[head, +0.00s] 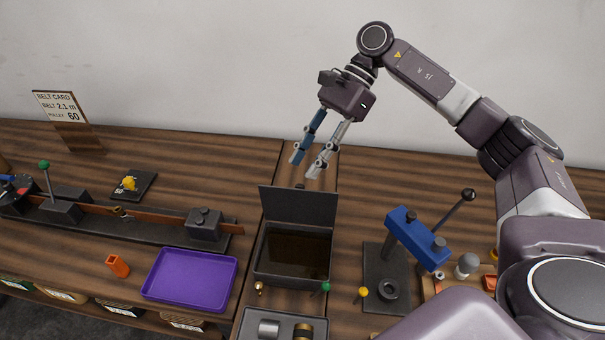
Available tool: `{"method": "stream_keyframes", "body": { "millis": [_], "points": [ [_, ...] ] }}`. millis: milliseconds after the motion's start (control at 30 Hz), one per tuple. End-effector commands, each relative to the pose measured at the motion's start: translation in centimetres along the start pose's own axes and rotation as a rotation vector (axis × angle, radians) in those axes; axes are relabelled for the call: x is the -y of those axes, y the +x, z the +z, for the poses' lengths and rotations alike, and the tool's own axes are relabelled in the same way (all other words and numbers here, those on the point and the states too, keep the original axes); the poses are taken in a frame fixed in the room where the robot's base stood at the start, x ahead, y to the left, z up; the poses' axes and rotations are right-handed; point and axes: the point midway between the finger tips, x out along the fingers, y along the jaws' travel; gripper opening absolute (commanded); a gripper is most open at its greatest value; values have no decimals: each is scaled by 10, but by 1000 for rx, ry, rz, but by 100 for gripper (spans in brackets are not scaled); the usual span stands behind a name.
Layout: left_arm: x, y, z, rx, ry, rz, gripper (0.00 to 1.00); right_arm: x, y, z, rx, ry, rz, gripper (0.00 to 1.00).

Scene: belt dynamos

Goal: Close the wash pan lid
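The wash pan (293,282) is a dark box on the wooden bench with brownish liquid or a dark bottom inside. Its dark lid (298,207) stands up, open, at the far edge of the pan. My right gripper (306,168) hangs above and behind the raised lid. Its two fingers, one blue and one grey, are apart with nothing between them. I cannot tell from this view how far the fingertips are from the lid. My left gripper does not show.
A purple tray (190,279) lies left of the pan. A blue-headed press (417,237) with a long lever stands right. A grey tray (275,325) with metal parts, a brass peg and green and yellow knobs sit near the pan's front. A belt card (62,112) stands back left.

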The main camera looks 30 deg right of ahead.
Motion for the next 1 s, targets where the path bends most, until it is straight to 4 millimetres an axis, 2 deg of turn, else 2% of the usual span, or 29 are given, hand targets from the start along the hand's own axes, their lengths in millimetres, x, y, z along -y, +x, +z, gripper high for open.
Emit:
{"method": "stream_keyframes", "body": {
  "millis": [300,500,667,767,1000],
  "points": [
    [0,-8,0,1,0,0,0,7,-19,-7,-143,-588,66,33],
    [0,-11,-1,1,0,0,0,9,-28,-11,-195,-834,120,33],
    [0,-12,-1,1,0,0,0,10,-30,-12,-210,-909,139,33],
    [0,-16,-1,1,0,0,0,9,-24,-14,-210,-917,144,33],
    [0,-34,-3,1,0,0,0,7,10,-22,-210,-914,145,33]
  ]
}}
